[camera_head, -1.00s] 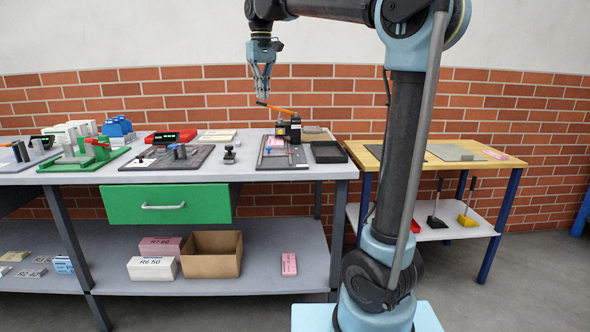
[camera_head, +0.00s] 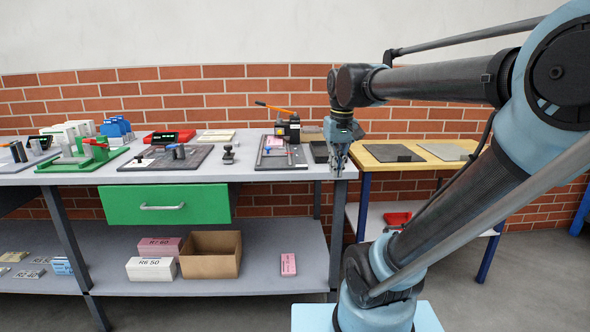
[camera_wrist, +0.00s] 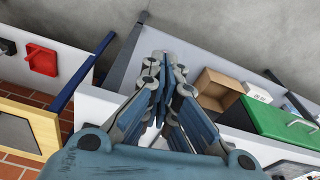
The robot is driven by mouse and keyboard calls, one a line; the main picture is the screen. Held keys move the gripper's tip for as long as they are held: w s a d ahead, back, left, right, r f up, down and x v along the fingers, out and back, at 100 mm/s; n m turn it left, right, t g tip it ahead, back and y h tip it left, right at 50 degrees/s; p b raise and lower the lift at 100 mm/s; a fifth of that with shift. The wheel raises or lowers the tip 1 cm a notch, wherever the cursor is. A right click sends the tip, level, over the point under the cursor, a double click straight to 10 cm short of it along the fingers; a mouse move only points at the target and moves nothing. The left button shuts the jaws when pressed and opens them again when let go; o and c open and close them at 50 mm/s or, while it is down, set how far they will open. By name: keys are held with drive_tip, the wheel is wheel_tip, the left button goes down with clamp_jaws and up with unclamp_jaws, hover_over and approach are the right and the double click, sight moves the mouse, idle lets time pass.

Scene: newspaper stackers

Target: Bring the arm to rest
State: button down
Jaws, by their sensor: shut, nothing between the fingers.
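My gripper (camera_head: 338,169) hangs pointing down at the right end of the grey workbench (camera_head: 262,190), by the gap before the wooden-topped table (camera_head: 376,162). Its fingers are shut and hold nothing. In the wrist view my gripper (camera_wrist: 164,62) fills the middle, with its fingers together. My arm reaches from its base at the lower right, up to the right, then left to the gripper. I cannot tell whether the fingers touch the bench edge.
The bench carries a black device with an orange lever (camera_head: 287,128), a black tray (camera_head: 319,152) and a green drawer (camera_head: 165,204). A cardboard box (camera_head: 211,254) stands on the lower shelf. A red object (camera_head: 397,219) is on the right table's shelf. Open floor lies right.

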drive_tip(key=s+d+f+m, duration=0.1)
drive_tip(key=s+d+f, duration=0.2)
drive_tip(key=s+f, duration=0.3)
drive_tip(key=s+d+f+m, duration=0.1)
drive_tip(key=s+d+f, duration=0.2)
drive_tip(key=f, duration=0.9)
drive_tip(key=s, duration=0.2)
drive_tip(key=shift+s+d+f+t, duration=0.3)
drive_tip(key=shift+s+d+t, duration=0.1)
drive_tip(key=shift+w+f, duration=0.2)
drive_tip(key=shift+w, duration=0.25)
